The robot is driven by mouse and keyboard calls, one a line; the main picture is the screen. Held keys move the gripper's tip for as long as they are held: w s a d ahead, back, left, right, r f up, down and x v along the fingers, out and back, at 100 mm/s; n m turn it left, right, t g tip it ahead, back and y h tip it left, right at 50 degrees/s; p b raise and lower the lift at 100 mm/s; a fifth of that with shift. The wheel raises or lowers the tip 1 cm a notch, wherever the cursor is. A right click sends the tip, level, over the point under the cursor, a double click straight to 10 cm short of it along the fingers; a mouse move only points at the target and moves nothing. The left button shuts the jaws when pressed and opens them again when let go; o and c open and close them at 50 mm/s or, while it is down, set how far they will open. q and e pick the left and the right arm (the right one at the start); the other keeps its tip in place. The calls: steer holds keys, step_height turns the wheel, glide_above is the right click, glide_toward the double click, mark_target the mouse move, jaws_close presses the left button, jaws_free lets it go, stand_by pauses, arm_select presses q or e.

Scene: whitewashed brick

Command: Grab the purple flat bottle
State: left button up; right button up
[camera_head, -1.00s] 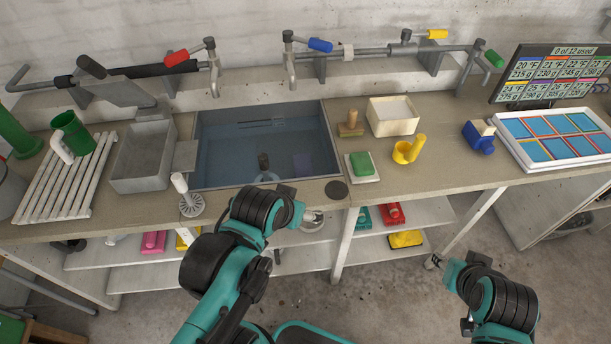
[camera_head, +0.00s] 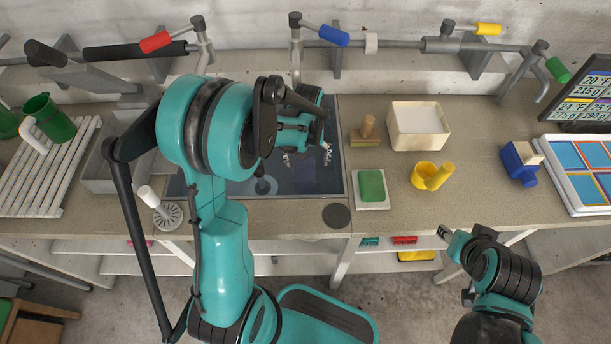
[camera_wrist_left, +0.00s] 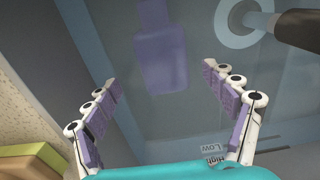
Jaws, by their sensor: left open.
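The purple flat bottle (camera_wrist_left: 160,55) lies in the sink, looking dim and bluish as if under water. In the head view it is a faint dark purple patch (camera_head: 304,178) near the sink's right side. My left gripper (camera_head: 307,157) is over the sink, pointing down. In the left wrist view the left gripper (camera_wrist_left: 160,82) is open, its fingers spread wide with nothing between the tips. The bottle shows beyond and between the fingers, apart from them. My right gripper (camera_head: 446,234) is low in front of the counter, too small to tell open or shut.
A round-based item with a dark handle (camera_wrist_left: 245,22) stands in the sink beside the bottle. The sink (camera_head: 338,188) has its wall close to the left gripper. A green sponge (camera_head: 371,185), a wooden-handled block (camera_head: 367,130) and a yellow cup (camera_head: 425,176) stand right of it.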

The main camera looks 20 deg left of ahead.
mark_target(305, 170)
arm_select(q)
step_height(305, 170, down, 2)
steer(key=shift+s+f+b, duration=0.1)
steer(key=shift+b, duration=0.3)
steer(key=shift+f, duration=0.35)
steer(key=f+b, duration=0.1)
steer(key=f, duration=0.1)
steer(key=f+b, duration=0.1)
steer(key=f, duration=0.1)
steer(key=shift+s+a+f+b, duration=0.1)
steer(key=shift+s+f+b, duration=0.1)
steer(key=shift+f+b, duration=0.15)
steer(key=shift+r, duration=0.15)
steer(key=shift+c, duration=0.5)
steer(key=c, duration=1.3)
